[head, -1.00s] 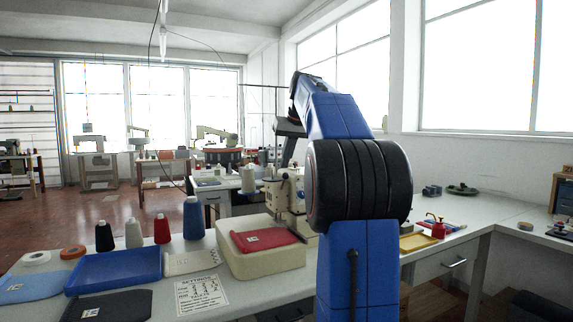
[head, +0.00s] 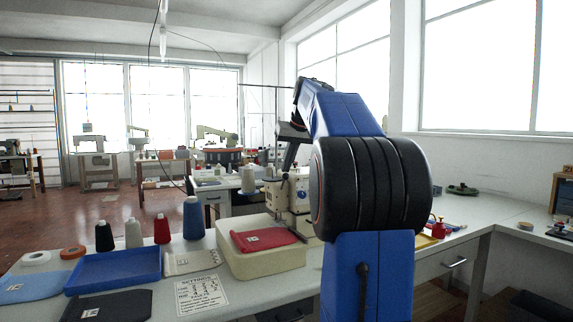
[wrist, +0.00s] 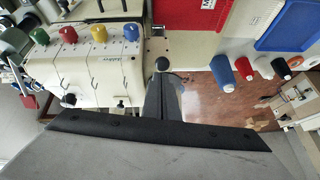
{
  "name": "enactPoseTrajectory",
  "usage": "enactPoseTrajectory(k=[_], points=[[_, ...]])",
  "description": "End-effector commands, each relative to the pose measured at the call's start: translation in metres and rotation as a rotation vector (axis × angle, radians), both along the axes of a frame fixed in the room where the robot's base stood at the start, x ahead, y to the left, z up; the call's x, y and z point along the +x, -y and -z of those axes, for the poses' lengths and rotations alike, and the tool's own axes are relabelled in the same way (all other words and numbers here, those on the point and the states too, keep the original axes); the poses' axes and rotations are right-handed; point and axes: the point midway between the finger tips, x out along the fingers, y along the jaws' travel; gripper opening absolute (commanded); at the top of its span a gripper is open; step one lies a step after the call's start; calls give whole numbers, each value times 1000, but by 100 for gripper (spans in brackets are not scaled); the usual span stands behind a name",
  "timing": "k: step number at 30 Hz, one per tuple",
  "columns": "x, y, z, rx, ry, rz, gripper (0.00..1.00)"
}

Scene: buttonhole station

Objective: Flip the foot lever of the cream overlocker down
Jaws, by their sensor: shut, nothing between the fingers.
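The cream overlocker (head: 299,196) stands on the table behind the pattern block, partly hidden by my arm in the head view. In the wrist view its cream body (wrist: 98,72) fills the upper left, with green, yellow, red and blue dials on top. A black ball knob (wrist: 162,64), seemingly the foot lever's end, shows at the machine's right side; its stem is hidden. My gripper (wrist: 164,80) is shut and empty, its fingertips right by the knob. I cannot tell whether they touch.
A cream block with a red cloth (head: 262,238) stands in front of the machine. Several thread cones (head: 193,217) and a blue tray (head: 114,270) are to the left. A red oil can (head: 438,229) stands at the right.

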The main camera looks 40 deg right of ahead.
Motion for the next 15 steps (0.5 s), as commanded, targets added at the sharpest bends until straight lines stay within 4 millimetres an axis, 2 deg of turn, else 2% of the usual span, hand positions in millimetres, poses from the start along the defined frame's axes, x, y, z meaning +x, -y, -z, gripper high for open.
enactPoseTrajectory(k=[8, 15], points=[[-6, -2, 2, -14, 52, 1, 0], [-19, -5, 9, -50, 175, 4, 0]])
